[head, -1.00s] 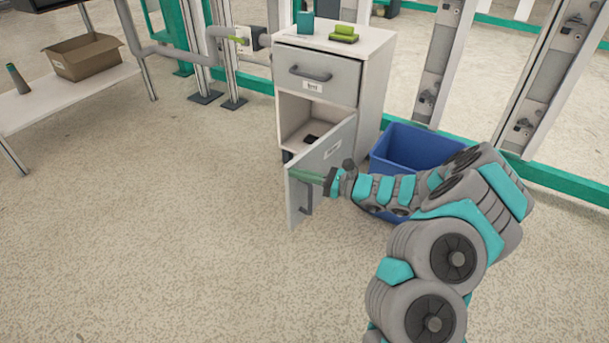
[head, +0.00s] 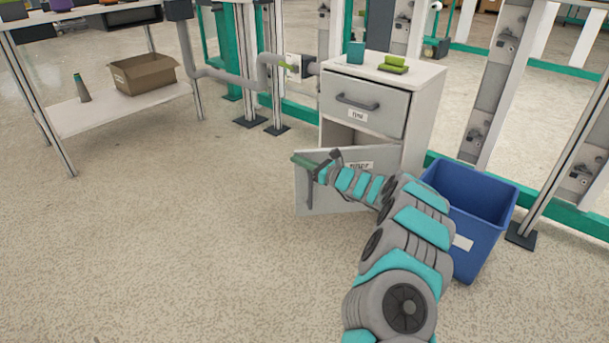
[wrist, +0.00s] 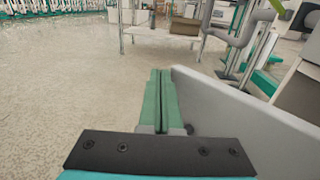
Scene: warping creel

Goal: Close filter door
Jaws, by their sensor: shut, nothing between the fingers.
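The filter door (head: 338,200) is the pale lower door of the small cabinet (head: 425,110). It stands partly open, its free left edge swung out toward me. Its dark handle (head: 309,188) is near that edge, and its label is partly hidden by my arm. Some of the dark compartment shows above it. My gripper (head: 303,161) is shut and empty at the door's upper left corner. In the wrist view, the green fingers (wrist: 160,100) lie together beside the pale door panel (wrist: 245,120), which is on their right. I cannot tell whether they touch it.
A blue bin (head: 470,215) stands on the floor right of the cabinet, close to my arm. The closed upper drawer (head: 362,105) is above the door. A table with a lower shelf (head: 120,108) holding a cardboard box (head: 143,75) is at left. The floor front left is clear.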

